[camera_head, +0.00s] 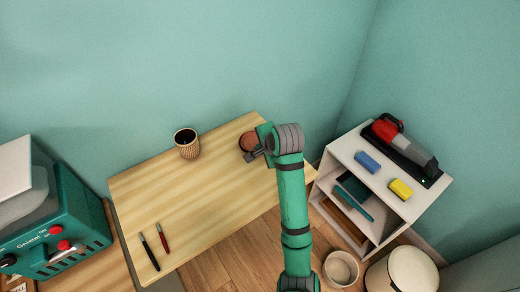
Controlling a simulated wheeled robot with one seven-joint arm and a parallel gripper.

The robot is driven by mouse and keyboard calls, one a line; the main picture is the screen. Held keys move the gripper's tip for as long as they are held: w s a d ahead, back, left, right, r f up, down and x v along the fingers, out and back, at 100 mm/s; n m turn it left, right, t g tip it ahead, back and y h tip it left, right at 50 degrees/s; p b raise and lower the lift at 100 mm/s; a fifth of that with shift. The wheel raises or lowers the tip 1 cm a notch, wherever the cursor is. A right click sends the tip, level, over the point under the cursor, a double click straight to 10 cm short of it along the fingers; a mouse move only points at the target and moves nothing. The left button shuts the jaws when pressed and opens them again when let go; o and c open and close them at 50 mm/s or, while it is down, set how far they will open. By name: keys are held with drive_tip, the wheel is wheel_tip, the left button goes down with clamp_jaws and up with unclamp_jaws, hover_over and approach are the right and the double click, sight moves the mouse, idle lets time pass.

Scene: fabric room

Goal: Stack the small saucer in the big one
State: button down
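A round reddish-brown dish (247,139), which looks like a saucer, lies near the back right of the wooden table (205,200). My gripper (252,157) is at the near side of this dish and my arm covers part of it. The fingers are small and partly hidden, so I cannot tell whether they are open or touch the dish. I cannot make out a second saucer; one may be hidden by my arm. A patterned tan cup (187,144) with a dark inside stands at the table's back edge.
Two pens, one black (149,252) and one red (162,238), lie at the table's front left. A white shelf (345,152) at the right holds a blue block, a yellow block and a red-black device. A teal machine (75,215) stands left. The table's middle is clear.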

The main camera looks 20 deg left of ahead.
drive_tip(key=c, duration=2)
unclamp_jaws()
drive_tip(key=shift+f, duration=0.25)
drive_tip(key=shift+v, duration=6.1)
drive_tip(key=shift+a, duration=0.1)
